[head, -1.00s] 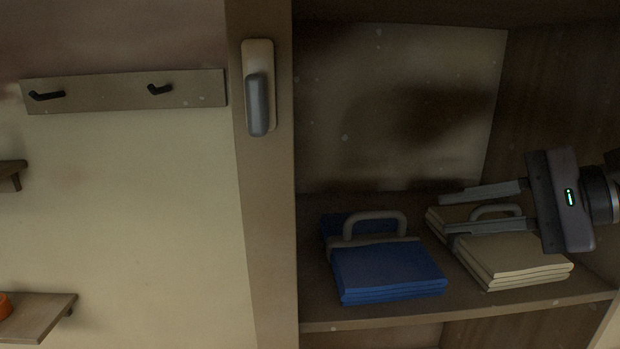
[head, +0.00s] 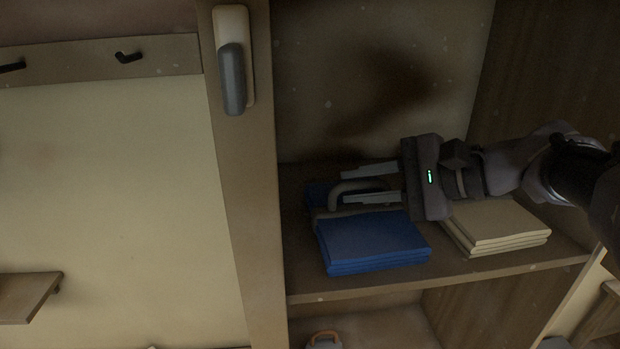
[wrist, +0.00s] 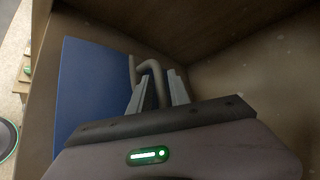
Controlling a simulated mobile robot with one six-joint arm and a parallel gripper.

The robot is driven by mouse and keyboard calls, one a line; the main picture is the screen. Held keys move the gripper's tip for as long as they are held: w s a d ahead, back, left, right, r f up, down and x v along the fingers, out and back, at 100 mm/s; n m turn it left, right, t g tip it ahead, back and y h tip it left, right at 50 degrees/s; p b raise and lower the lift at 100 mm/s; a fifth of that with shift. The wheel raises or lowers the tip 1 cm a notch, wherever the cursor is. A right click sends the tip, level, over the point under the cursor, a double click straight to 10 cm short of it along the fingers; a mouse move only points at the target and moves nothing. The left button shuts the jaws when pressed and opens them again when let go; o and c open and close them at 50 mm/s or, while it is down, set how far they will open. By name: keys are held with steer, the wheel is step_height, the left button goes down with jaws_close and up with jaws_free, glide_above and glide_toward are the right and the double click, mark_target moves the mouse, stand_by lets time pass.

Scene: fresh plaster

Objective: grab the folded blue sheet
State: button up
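The folded blue sheet (head: 372,242) lies flat on the cabinet shelf, with a grey band and an upright grey loop handle (head: 336,195) at its back. In the wrist view the blue sheet (wrist: 88,85) fills the left side. My gripper (head: 345,187) reaches in from the right at the handle, above the back of the sheet. Its two fingers are apart. In the wrist view the handle (wrist: 150,67) shows at and partly between the fingertips (wrist: 157,90). I cannot tell whether either finger touches it.
A folded beige sheet (head: 500,228) lies to the right on the same shelf (head: 440,278), partly behind my gripper. The cabinet's left post (head: 245,190) carries a grey pull handle (head: 232,80). A lower compartment holds a partly seen object with an orange handle (head: 324,338).

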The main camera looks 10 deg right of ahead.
steer(key=shift+w+f, duration=0.1)
steer(key=shift+w, duration=0.1)
steer(key=c, duration=0.4)
steer(key=shift+s, duration=0.2)
jaws_close()
steer(key=shift+w, duration=0.1)
stand_by(0.4)
